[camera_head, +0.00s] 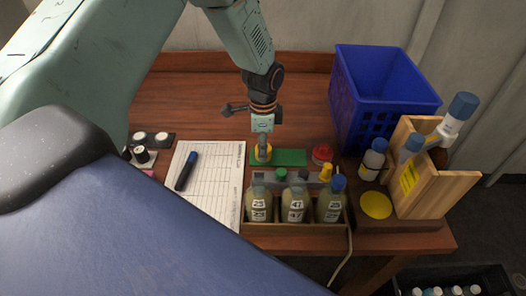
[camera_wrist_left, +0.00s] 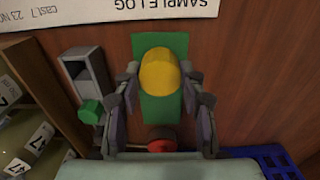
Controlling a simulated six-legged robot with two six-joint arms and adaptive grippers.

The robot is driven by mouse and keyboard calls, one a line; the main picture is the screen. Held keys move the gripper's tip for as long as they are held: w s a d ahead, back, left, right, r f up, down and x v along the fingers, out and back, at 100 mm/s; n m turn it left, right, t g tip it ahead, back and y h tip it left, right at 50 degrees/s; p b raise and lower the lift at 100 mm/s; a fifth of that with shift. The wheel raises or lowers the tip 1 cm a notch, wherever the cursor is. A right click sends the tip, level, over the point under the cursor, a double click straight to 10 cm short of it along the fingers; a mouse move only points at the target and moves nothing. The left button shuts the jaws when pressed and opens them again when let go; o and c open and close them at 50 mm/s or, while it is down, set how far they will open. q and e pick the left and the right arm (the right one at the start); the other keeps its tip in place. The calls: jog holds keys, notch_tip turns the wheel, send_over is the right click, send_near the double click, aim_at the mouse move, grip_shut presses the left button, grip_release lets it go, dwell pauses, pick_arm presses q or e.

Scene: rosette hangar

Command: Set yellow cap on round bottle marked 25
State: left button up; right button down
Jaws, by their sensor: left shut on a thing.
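My left gripper (camera_head: 263,153) is shut on the yellow cap (camera_wrist_left: 160,70), which shows between its fingers in the left wrist view. The cap is over the green mat (camera_head: 293,157); I cannot tell whether it touches it. Three round bottles stand in a wooden rack (camera_head: 290,229) in front. The left bottle (camera_head: 258,207) has a label that looks like 25, and its top shows no coloured cap. The middle bottle (camera_head: 295,205) is marked 47. My right gripper is not in view.
A grey holder with a green cap (camera_head: 281,174) and a yellow piece (camera_head: 326,171) stands behind the bottles. A red object (camera_head: 321,153) is right of the mat. A blue crate (camera_head: 380,95) and wooden stand (camera_head: 430,185) fill the right. A log sheet (camera_head: 215,185) lies left.

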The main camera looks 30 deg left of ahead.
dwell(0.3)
pick_arm(q)
jog(key=shift+r+p, duration=0.95)
jog(key=shift+r, duration=0.05)
